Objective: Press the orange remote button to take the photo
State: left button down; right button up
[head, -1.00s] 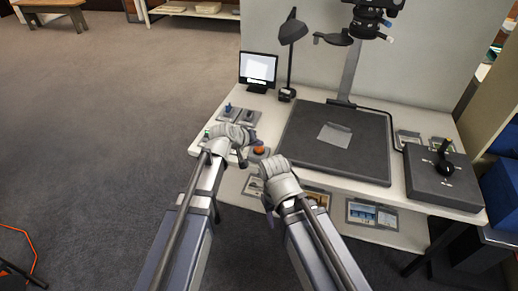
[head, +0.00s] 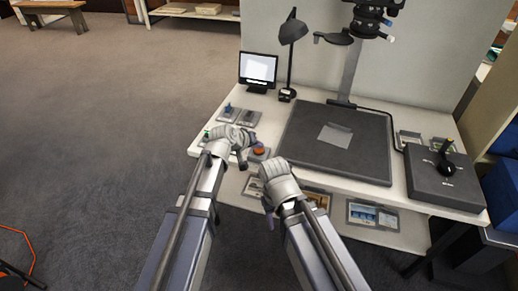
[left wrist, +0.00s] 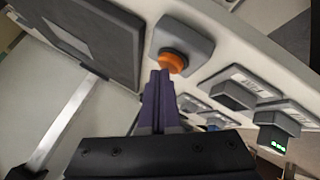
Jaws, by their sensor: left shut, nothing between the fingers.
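The orange remote button (head: 259,151) sits on a small grey box near the front edge of the white table, left of the dark copy board. In the left wrist view the orange button (left wrist: 172,61) stands just beyond the tips of my left gripper (left wrist: 160,76). The fingers are shut with nothing between them; I cannot tell whether they touch the button. In the head view my left gripper (head: 247,157) is beside the button, on its left.
The dark copy board (head: 310,156) bears a grey sheet (head: 335,135). A monitor (head: 257,70) and a lamp (head: 292,30) stand behind. Small switch boxes (head: 247,118) lie left of the board. A joystick box (head: 441,180) is at right.

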aim_at(258, 151)
pick_arm(q)
jog(key=shift+f, duration=0.1)
dwell(0.4)
jog(key=shift+r+p, duration=0.9)
jog(key=shift+r, duration=0.05)
notch_tip(258, 151, up, 5)
jog(key=p, duration=0.5)
jog(key=shift+r, duration=0.1)
dwell(0.4)
